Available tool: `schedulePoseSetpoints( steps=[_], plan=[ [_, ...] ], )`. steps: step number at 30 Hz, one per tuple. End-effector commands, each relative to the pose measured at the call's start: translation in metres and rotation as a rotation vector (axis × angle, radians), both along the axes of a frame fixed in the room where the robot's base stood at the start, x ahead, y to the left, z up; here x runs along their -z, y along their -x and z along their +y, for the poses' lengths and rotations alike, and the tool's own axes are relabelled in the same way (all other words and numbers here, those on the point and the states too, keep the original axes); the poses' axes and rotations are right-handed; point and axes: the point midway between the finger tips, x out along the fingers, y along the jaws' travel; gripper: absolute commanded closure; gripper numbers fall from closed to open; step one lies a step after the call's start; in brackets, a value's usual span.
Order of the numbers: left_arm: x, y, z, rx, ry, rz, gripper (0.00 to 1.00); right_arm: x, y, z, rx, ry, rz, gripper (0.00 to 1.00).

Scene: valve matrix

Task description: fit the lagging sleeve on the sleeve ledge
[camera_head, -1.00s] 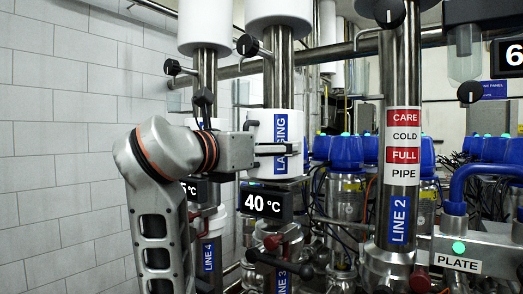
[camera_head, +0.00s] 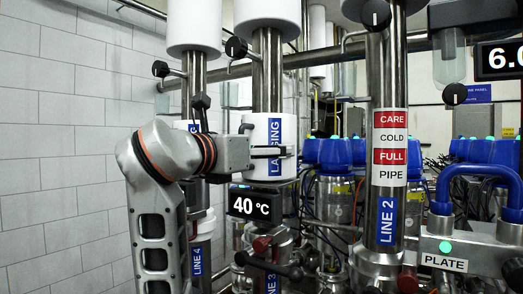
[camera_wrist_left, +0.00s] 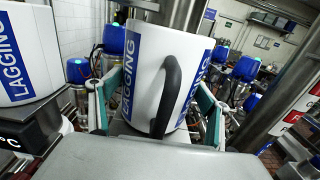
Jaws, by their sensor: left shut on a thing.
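The lagging sleeve (camera_head: 256,130) is a white cylinder with blue LAGGING labels and a black handle. It stands upright in line with the steel Line 3 pipe (camera_head: 267,70), just above the 40 °C display. I cannot tell whether it is around the pipe or in front of it. My left gripper (camera_head: 270,152) comes from the left and is shut on the sleeve. In the left wrist view the sleeve (camera_wrist_left: 143,75) sits between the green-padded fingers, its handle (camera_wrist_left: 172,95) facing my wrist. My right gripper is out of view.
Another LAGGING sleeve (camera_wrist_left: 22,50) stands close on the left, above a display. The 40 °C display (camera_head: 255,203) is right below the held sleeve. The Line 2 pipe (camera_head: 388,150) stands to the right. A black knob (camera_head: 237,47) projects above the sleeve. The tiled wall is at left.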

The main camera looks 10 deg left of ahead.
Motion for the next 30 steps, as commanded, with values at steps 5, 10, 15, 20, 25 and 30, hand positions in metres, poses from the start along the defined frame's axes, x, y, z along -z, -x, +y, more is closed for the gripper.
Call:
schedulePoseSetpoints(
  steps=[5, 10, 15, 20, 25, 30],
  plan=[
    [0.0031, 0.0001, -0.0001, 0.0, 0.001, -0.001, 0.48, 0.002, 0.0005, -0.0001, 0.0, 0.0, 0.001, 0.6],
    [0.0034, 0.0003, 0.0, 0.0, 0.0, -0.001, 0.48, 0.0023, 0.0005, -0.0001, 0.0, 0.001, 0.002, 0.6],
    [0.0033, 0.0003, 0.0001, 0.0, 0.0, -0.001, 0.07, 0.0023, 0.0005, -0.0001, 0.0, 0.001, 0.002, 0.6],
    [0.0035, 0.0002, 0.0001, 0.0, 0.0, -0.001, 0.03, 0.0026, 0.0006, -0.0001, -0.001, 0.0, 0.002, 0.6],
    [0.0041, 0.0, 0.0001, 0.0, 0.0, 0.001, 0.03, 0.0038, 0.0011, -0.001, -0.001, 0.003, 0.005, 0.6],
    [0.0036, 0.008, 0.0038, -0.001, -0.001, 0.0, 0.03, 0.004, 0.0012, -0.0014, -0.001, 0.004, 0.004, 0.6]
  ],
)
